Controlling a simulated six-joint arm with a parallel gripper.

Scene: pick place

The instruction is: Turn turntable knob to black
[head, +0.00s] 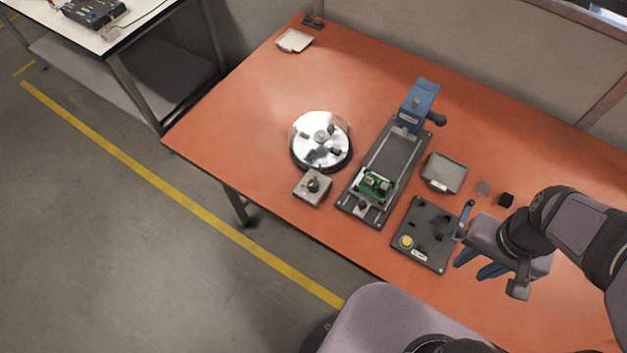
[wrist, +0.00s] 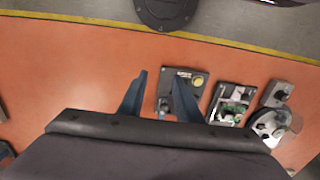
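The turntable (head: 309,151) is a round silver disc on a dark base, with several small parts on top, on the left half of the orange table. A small grey box (head: 301,194) with a dark knob (head: 312,184) on top stands just in front of it. The knob's pointing direction and any colour marks are too small to read. In the wrist view the turntable (wrist: 262,128) and the knob box (wrist: 270,97) are at the far right. My gripper (head: 480,268) hangs over the right front of the table, well away from the knob. Its blue fingers (wrist: 158,97) are apart and empty.
A black fixture plate (head: 428,230) with a yellow button lies beside my gripper. A rail fixture with a blue block (head: 418,100) and green circuit board (head: 375,184) stands between it and the knob. A grey tray (head: 444,173) and a black cube (head: 506,200) sit behind.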

